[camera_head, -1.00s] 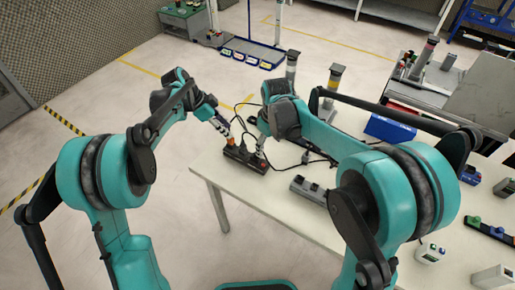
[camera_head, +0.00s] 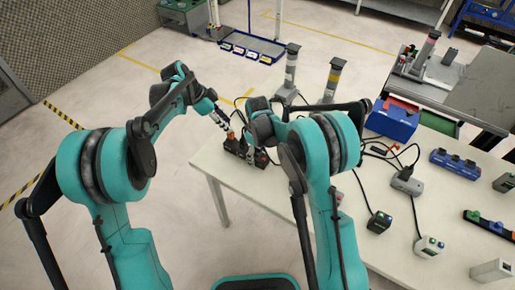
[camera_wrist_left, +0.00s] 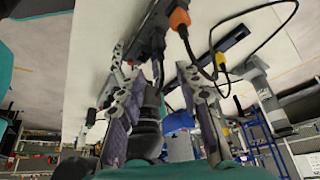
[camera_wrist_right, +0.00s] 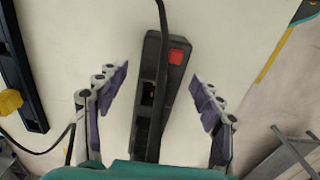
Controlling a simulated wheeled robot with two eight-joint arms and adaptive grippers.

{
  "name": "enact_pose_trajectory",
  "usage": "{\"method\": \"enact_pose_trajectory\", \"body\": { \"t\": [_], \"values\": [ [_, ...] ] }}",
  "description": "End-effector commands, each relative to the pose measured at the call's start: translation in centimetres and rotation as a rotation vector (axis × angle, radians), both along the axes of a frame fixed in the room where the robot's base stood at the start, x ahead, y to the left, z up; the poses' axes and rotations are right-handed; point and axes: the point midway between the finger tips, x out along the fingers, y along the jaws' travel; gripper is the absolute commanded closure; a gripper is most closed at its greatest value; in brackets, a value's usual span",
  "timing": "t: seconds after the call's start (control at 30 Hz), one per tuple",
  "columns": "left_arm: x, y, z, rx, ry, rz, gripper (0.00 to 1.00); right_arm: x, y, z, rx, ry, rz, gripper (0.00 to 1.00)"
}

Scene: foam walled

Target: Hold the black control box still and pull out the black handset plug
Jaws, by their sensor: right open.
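The black control box (camera_head: 233,146) lies at the table's far left corner. In the right wrist view the long black box (camera_wrist_right: 150,125) has a red switch (camera_wrist_right: 176,57) and a cable across it. My right gripper (camera_wrist_right: 160,75) is open, one finger on each side of it, with gaps. My left gripper (camera_head: 226,128) is above the box's left part. In the left wrist view its fingers (camera_wrist_left: 154,60) are spread, with a black plug (camera_wrist_left: 153,45) between or beyond them. An orange plug (camera_wrist_left: 180,20) is beside it. I cannot tell which plug is the handset's.
Cables run over the table around the box. A blue bin (camera_head: 392,120), a grey cable box (camera_head: 407,183) and small switch boxes (camera_head: 379,222) stand to the right. Two posts (camera_head: 291,72) stand behind the box. The table's front left part (camera_head: 250,183) is clear.

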Motion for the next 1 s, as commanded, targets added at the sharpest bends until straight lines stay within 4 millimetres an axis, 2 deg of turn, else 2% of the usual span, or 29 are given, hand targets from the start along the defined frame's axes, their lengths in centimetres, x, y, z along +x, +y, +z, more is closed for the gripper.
{"method": "enact_pose_trajectory", "body": {
  "t": [0.13, 0.37, 0.6, 0.67, 0.7, 0.73, 0.9, 1.0],
  "values": [
    [0.0, 0.0, 0.0, 0.000, 0.000, 0.000, 0.66, 0.0, 0.0, -0.7, 0.000, 0.000, 0.000, 0.33],
    [0.0, 0.0, 0.0, 0.000, 0.000, 0.000, 0.66, 0.0, 0.0, -0.7, 0.000, 0.000, -0.001, 0.33],
    [0.0, 0.0, 0.0, 0.000, 0.000, 0.000, 0.66, 0.0, 0.0, -0.7, 0.000, 0.000, -0.001, 0.94],
    [0.0, 0.0, 0.0, 0.000, 0.000, 0.000, 0.68, 0.0, 0.0, -0.7, 0.000, 0.000, -0.001, 0.94],
    [0.0, 0.0, 0.1, 0.001, 0.000, 0.002, 0.79, 0.0, 0.0, -0.7, 0.000, 0.000, -0.001, 0.94],
    [-0.1, -0.1, 0.3, 0.005, 0.002, 0.010, 0.85, 0.0, 0.0, -0.7, 0.000, 0.000, -0.001, 0.94],
    [-0.5, -1.0, 2.8, 0.055, 0.015, 0.129, 0.85, 0.0, 0.0, -0.7, 0.000, 0.000, -0.001, 0.94],
    [-0.6, -1.2, 3.6, 0.074, 0.019, 0.184, 0.85, 0.0, 0.0, -0.7, 0.000, 0.000, -0.001, 0.94]
  ]
}}
